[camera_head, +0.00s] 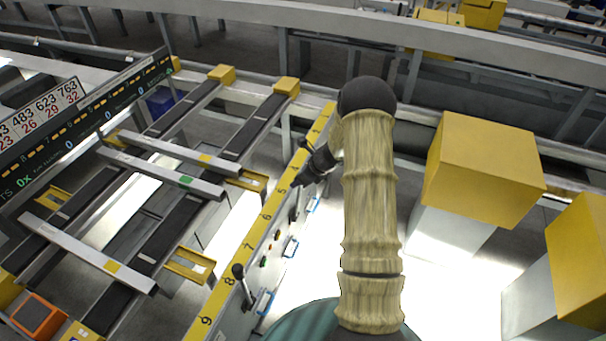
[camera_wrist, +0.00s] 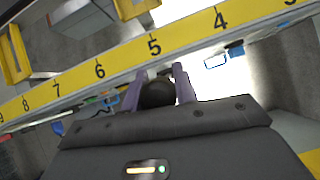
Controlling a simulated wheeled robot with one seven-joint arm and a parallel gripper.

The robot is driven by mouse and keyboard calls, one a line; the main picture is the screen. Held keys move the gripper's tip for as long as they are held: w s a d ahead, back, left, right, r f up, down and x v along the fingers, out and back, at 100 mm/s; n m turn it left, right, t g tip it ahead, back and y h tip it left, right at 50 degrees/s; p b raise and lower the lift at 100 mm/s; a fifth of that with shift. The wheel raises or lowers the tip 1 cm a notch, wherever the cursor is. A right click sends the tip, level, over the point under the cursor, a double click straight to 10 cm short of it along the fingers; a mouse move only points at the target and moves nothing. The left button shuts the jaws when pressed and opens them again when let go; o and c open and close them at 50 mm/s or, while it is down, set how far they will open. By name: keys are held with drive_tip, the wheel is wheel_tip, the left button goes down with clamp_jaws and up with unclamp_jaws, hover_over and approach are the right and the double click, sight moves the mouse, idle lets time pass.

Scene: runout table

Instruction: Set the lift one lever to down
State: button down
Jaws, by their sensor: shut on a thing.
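My gripper (camera_head: 300,179) is at the side of the yellow numbered rail, near the 5, at the end of my arm. In the wrist view its two purple-grey fingers (camera_wrist: 158,88) stand on either side of a round black lever knob (camera_wrist: 158,93) and are shut on it. The lever's shaft is hidden behind the knob and my gripper, so its up or down setting cannot be told. No label shows which lever this is. Another lever (camera_head: 239,271) with a black knob stands near the 8, apart from my gripper.
The yellow rail (camera_head: 246,246) tops a grey panel with green buttons and blue-edged handles (camera_head: 264,303). Conveyor lanes and a dark display (camera_head: 85,115) lie to the left. Yellow-topped blocks (camera_head: 480,160) stand to the right, with bright floor between them and the panel.

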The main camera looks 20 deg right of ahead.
drive_tip(key=w+a+p, duration=0.1)
drive_tip(key=p, duration=0.1)
drive_tip(key=shift+w+a+r+g+h+p, duration=0.15)
drive_tip(key=shift+w+a+g+h+p, duration=0.2)
drive_tip(key=shift+g+h, duration=0.05)
drive_tip(key=c, duration=1.1)
unclamp_jaws()
drive_tip(key=shift+d, duration=0.1)
drive_tip(key=b+v, duration=0.2)
drive_tip(key=v, duration=1.5)
drive_tip(key=shift+s+r, duration=0.1)
